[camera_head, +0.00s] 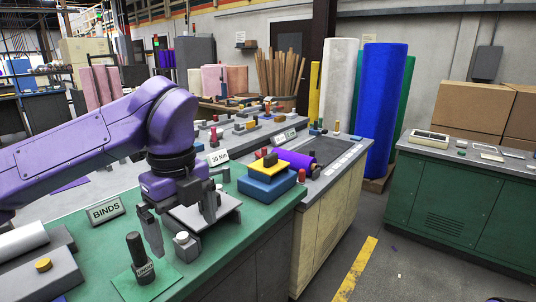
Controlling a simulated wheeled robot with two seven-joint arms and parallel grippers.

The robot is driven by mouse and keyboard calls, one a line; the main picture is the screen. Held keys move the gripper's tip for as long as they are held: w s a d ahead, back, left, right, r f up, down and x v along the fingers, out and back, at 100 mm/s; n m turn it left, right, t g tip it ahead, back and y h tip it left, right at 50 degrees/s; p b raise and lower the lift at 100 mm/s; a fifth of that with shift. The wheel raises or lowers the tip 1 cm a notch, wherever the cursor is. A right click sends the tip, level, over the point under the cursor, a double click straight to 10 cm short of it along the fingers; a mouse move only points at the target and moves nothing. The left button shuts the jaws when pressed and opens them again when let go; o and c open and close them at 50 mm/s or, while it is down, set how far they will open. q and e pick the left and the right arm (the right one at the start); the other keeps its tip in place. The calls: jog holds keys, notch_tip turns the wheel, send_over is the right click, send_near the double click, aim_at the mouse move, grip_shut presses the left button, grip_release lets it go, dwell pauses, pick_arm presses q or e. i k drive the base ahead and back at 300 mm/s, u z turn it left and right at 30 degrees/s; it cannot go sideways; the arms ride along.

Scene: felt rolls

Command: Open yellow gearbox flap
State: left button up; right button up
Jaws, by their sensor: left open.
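A blue box (265,187) with a yellow flat top (284,165) sits on the green counter (235,243), near its far right corner. I take this to be the gearbox and its flap. The yellow piece lies over the box, with a dark knob (270,160) on it; whether it is fully shut is hard to tell. My left gripper (182,222) points down, open, to the left of the box and apart from it. Its fingers are above and beside a light plate (222,212) and a small grey-white knob piece (187,246). My right gripper is not in view.
A black-handled tool (138,255) stands on a green pad in front of my gripper. A "BINDS" sign (106,210) and a "30 Nm" sign (218,157) stand on the counter. A purple cylinder (298,158) lies behind the box. Open floor lies right of the counters.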

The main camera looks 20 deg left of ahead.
aim_at(269, 165)
jog(key=z, duration=0.05)
jog(key=i, duration=1.85)
